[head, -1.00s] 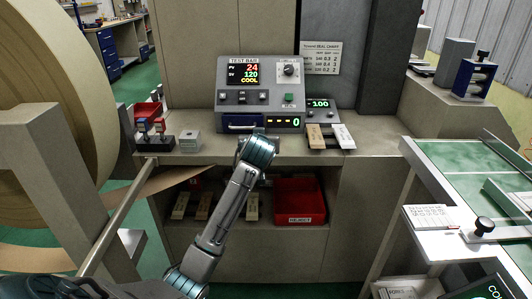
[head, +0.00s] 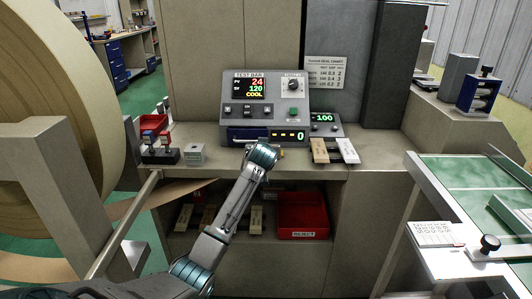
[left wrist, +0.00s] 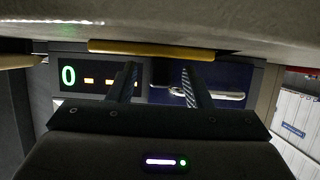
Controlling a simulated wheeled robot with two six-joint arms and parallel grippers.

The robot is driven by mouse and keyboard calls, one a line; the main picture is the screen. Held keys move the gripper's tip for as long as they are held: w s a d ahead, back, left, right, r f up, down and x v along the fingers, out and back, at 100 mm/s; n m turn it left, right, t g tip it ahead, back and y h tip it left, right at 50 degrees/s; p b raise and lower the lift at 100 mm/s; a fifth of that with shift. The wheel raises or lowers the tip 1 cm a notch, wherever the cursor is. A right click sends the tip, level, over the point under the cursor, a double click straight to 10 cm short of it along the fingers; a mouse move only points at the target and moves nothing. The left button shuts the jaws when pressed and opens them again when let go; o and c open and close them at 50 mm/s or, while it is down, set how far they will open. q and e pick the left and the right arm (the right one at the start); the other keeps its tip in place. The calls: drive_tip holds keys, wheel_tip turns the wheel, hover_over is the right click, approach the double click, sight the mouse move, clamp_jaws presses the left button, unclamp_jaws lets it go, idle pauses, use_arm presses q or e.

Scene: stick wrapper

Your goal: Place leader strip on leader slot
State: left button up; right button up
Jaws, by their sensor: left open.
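My left arm reaches up to the counter below the test bar unit (head: 262,85). Its wrist hides the gripper in the head view. In the left wrist view my left gripper (left wrist: 160,75) is open, its fingers apart in front of the unit's display and dark blue drawer-like front. A thin yellow bar (left wrist: 165,48) lies across just beyond the fingertips; whether it touches them I cannot tell. A tan strip (head: 320,151) and a white strip (head: 347,150) lie on the counter to the right. I cannot tell which is the leader strip, nor make out the leader slot.
Several cream strips (head: 256,219) and a red bin (head: 303,215) are on the shelf below. A grey block (head: 194,153) and a dark holder with red parts (head: 160,154) stand at the counter's left. A large roll (head: 50,85) fills the left; a green-topped table (head: 465,180) is at right.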

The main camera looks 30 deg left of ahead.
use_arm(q)
drive_tip(key=shift+c, duration=0.4)
clamp_jaws()
use_arm(e)
drive_tip(key=shift+w+a+r, duration=0.1)
use_arm(q)
drive_tip(key=shift+r, duration=0.2)
